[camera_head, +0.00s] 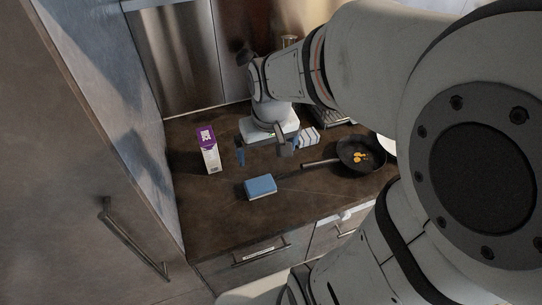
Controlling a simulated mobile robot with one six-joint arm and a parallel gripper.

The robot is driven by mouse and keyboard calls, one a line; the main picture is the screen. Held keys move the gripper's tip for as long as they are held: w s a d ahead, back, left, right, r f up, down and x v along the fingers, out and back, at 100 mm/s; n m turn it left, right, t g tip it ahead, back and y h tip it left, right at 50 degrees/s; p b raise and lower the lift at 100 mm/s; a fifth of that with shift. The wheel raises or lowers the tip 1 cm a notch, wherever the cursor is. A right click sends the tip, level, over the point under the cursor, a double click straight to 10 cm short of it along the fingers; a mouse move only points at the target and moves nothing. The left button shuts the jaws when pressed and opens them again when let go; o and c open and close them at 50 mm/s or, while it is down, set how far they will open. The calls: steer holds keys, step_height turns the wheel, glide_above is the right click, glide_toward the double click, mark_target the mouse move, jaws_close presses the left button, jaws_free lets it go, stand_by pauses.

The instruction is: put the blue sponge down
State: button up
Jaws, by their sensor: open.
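The blue sponge (261,187) lies on the dark brown countertop (215,222), towards its front edge. Its blue side faces up and a paler layer shows along its lower edge. My gripper (263,156) is open above the counter, behind the sponge in the picture. Its two fingers are apart, with nothing seen between them. The sponge looks clear of both fingers.
A white and purple carton (208,150) stands to the left. A black pan (361,154) with yellow pieces is at the right, its handle pointing towards the sponge. A striped item (309,136) lies behind. The front-left counter is clear.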

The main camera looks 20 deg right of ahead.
steer(key=s+a+r+t, duration=0.1)
steer(key=s+r, duration=0.4)
steer(key=s, duration=0.2)
steer(key=shift+s+a+t, duration=0.2)
steer(key=shift+s+t, duration=0.1)
steer(key=shift+s, duration=0.05)
steer(key=shift+f, duration=0.1)
steer(key=shift+w+f+b, duration=0.1)
steer(key=shift+f+b, duration=0.5)
steer(key=shift+f, duration=0.05)
